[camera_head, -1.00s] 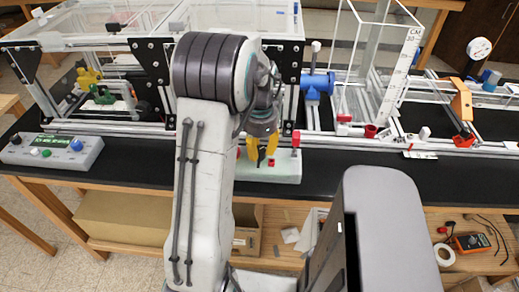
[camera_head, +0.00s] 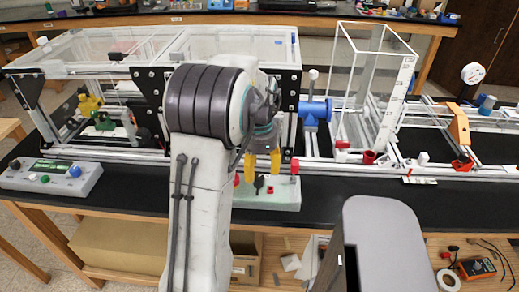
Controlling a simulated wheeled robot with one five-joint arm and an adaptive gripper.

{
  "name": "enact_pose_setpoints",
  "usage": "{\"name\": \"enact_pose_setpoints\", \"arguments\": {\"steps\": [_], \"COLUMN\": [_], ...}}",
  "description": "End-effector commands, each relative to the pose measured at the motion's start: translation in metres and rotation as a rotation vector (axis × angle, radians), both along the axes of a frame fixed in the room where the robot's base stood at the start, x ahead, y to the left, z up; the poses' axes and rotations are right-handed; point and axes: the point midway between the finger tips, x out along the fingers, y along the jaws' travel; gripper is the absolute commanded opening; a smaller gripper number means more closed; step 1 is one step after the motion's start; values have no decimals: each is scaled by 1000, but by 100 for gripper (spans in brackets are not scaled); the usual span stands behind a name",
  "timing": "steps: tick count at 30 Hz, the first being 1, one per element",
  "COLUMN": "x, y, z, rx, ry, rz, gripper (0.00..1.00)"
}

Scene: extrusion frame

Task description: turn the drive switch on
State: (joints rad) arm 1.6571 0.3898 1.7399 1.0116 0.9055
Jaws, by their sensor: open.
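A pale switch box (camera_head: 282,200) stands on the black bench top, partly hidden behind my arm. A small black toggle (camera_head: 259,184) stands up from it, with a small red part (camera_head: 270,190) beside it and a taller red-topped post (camera_head: 295,168) at its right end. Which of these is the drive switch I cannot read. My gripper (camera_head: 262,165) is open and empty, yellow fingertips pointing down. In the picture it is just above the black toggle; contact does not show.
A grey control box (camera_head: 52,177) with a display and coloured knobs stands on the bench at left. The extrusion frame (camera_head: 120,157) runs behind the switch box. A blue cylinder (camera_head: 315,110) and clear box (camera_head: 372,85) stand behind to the right. The front bench strip (camera_head: 330,190) is clear.

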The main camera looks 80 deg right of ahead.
Motion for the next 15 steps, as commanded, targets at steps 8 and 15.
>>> {"name": "enact_pose_setpoints", "arguments": {"steps": [8, 15], "x": [0, -1], "y": [-1, -1], "z": [48, 75], "rx": [-4, -1], "ry": [1, 0], "rz": [-1, -1], "gripper": [56, 56]}}
